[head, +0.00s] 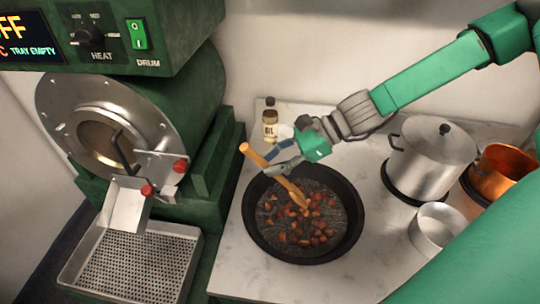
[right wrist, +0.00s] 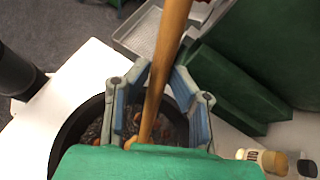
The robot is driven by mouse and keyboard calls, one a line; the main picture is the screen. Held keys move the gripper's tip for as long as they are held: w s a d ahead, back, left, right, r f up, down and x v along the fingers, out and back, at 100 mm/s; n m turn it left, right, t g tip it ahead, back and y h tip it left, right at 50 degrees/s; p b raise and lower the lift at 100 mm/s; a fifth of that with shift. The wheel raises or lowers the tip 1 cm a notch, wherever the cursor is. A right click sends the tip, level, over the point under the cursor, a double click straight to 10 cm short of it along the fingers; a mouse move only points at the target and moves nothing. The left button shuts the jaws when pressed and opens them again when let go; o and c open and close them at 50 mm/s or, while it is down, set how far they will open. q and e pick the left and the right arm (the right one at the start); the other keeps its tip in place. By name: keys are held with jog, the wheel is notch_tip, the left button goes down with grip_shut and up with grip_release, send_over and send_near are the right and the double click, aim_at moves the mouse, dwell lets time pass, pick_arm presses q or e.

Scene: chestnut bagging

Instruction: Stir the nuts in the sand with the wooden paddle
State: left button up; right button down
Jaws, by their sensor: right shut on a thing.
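The wooden paddle (head: 256,157) slants down to the right, its lower end among the nuts in the pan. My right gripper (head: 277,163) is shut on its handle above the pan's back left rim. In the right wrist view the handle (right wrist: 168,45) runs between the two fingers (right wrist: 155,95). The round black pan (head: 356,232) holds dark grainy sand (head: 336,213). Several reddish-brown nuts (head: 300,238) lie on or partly in the sand, mostly around the middle. The paddle's tip is partly hidden among them. My left gripper is not in view.
A green roaster (head: 185,120) with a perforated metal tray (head: 130,265) stands at left. An oil bottle (head: 270,122) is behind the pan. A lidded steel pot (head: 433,160), a copper pot (head: 507,172) and an empty metal bowl (head: 436,232) stand at right.

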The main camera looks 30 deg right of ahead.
aim_at(279, 183)
jog(key=f+b, duration=0.1)
jog(key=f, duration=0.1)
jog(key=f+b, duration=0.2)
jog(key=d+f+b, duration=0.1)
jog(key=f+b, duration=0.1)
jog(key=f, duration=0.1)
jog(key=shift+a+f+b, duration=0.4)
jog(key=shift+f+b, duration=0.35)
jog(key=shift+b, duration=0.1)
jog(key=shift+d, duration=0.45)
